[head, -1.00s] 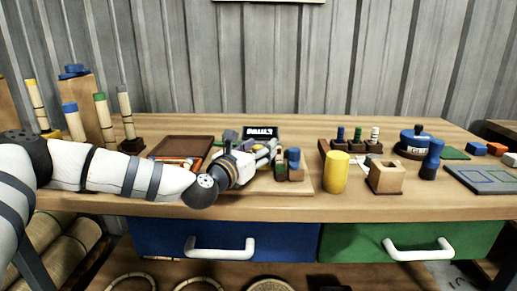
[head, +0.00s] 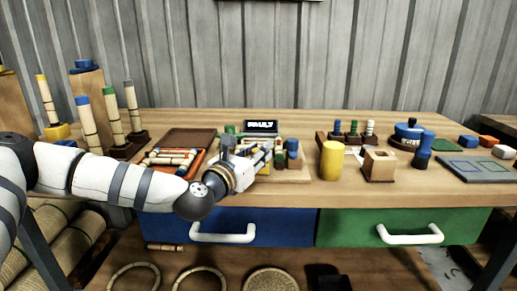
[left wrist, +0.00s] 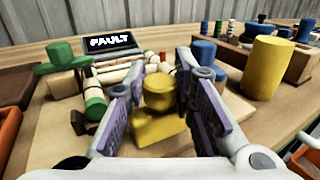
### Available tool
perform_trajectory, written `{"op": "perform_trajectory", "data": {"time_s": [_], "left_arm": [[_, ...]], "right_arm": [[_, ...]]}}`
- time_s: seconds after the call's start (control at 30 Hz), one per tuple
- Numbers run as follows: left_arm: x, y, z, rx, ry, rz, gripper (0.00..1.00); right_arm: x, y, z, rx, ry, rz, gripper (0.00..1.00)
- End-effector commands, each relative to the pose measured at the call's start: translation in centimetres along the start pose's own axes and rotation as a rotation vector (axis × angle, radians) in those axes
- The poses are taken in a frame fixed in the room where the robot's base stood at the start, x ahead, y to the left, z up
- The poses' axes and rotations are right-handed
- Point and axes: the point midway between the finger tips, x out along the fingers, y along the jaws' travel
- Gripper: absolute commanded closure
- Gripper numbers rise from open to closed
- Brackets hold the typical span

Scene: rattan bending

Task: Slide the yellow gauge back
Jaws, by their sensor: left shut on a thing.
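The yellow gauge (left wrist: 158,98), a rounded knob on a wedge-like yellow base, stands on a light wooden board (left wrist: 60,128) in the left wrist view. My left gripper (left wrist: 160,84) has its two purple-padded fingers on either side of the knob, shut on it. In the head view my left gripper (head: 258,157) is over the front of the board, and it hides the gauge. Rattan pieces (left wrist: 118,72) with a green clamp-like part (left wrist: 60,56) lie just beyond the gauge. My right gripper is not in view.
A small screen reading FAULT (head: 261,126) stands behind the board. An orange-red tray of rattan pieces (head: 172,160) lies left. Blue and green drawers are below.

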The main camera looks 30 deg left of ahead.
Motion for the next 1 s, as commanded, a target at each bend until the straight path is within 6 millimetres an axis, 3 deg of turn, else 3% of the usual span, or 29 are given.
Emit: {"op": "perform_trajectory", "data": {"time_s": [0.27, 0.3, 0.37, 0.73, 1.0], "left_arm": [[-0.2, -0.5, -0.4, 0.000, 0.011, -0.014, 1.00], [-0.2, -0.5, -0.5, 0.000, 0.011, -0.014, 0.68], [-0.2, -0.5, -0.4, -0.001, 0.011, -0.013, 0.55], [-1.0, -0.2, -0.2, -0.003, 0.007, -0.008, 0.55], [-7.9, -0.2, -0.2, -0.006, 0.007, -0.008, 0.55]], "right_arm": [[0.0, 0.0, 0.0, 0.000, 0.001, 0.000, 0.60], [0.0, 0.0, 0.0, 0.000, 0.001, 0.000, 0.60], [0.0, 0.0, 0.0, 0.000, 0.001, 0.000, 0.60], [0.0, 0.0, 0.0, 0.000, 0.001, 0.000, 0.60], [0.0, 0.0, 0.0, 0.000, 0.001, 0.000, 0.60]]}}
